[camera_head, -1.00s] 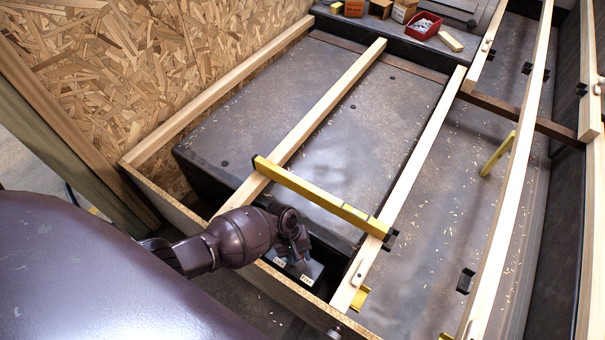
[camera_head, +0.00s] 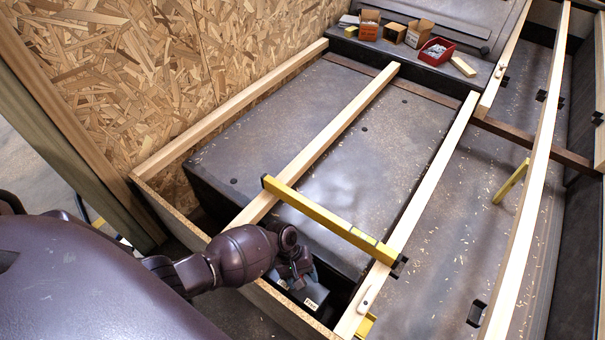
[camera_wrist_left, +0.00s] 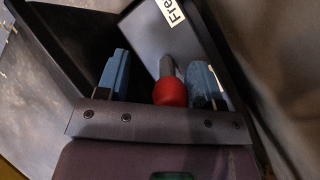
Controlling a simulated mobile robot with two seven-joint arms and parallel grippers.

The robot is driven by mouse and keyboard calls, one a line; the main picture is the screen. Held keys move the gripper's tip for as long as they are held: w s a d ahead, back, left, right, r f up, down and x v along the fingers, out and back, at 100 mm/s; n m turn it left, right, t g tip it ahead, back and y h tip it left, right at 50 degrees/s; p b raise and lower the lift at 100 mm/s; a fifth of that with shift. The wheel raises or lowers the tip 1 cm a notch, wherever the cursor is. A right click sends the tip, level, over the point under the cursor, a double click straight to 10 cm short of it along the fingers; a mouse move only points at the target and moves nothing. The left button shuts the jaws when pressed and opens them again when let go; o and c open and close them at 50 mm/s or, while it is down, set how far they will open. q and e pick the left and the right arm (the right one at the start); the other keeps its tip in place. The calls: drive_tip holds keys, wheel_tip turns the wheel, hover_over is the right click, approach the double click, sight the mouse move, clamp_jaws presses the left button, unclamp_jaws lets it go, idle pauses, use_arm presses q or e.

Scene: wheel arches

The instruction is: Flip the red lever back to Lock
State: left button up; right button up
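The lever shows in the left wrist view as a red knob (camera_wrist_left: 170,92) on a short grey shaft. It rises from a dark plate (camera_wrist_left: 150,40) with a white label (camera_wrist_left: 171,11) whose visible letters read "Fre". My left gripper (camera_wrist_left: 161,62) has its blue fingers apart on either side of the knob. The knob sits close to the right finger; I cannot tell whether they touch. In the head view my left gripper (camera_head: 297,272) reaches into the recess behind the near board and hides the lever. One label (camera_head: 311,303) shows beside it. My right gripper is not in view.
A yellow bar (camera_head: 330,220) lies across two wooden battens (camera_head: 325,140) just beyond the gripper. A near board (camera_head: 285,312) edges the recess. An OSB wall (camera_head: 150,80) stands at the left. A red tray (camera_head: 437,50) and small boxes sit far back.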

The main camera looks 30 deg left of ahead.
use_arm(q)
drive_tip(key=shift+r, duration=0.1)
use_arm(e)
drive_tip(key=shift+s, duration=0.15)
use_arm(q)
drive_tip(key=shift+w+a+r, duration=0.15)
drive_tip(key=shift+r, duration=0.05)
drive_tip(key=p+v, duration=0.2)
drive_tip(key=v, duration=0.2)
drive_tip(key=shift+w+r, duration=0.15)
drive_tip(key=v, duration=0.2)
drive_tip(key=p+v, duration=0.1)
drive_tip(key=v, duration=0.1)
drive_tip(key=p+v, duration=0.1)
drive_tip(key=shift+s+a+r, duration=0.2)
drive_tip(key=shift+a+r, duration=0.1)
drive_tip(key=shift+r, duration=0.05)
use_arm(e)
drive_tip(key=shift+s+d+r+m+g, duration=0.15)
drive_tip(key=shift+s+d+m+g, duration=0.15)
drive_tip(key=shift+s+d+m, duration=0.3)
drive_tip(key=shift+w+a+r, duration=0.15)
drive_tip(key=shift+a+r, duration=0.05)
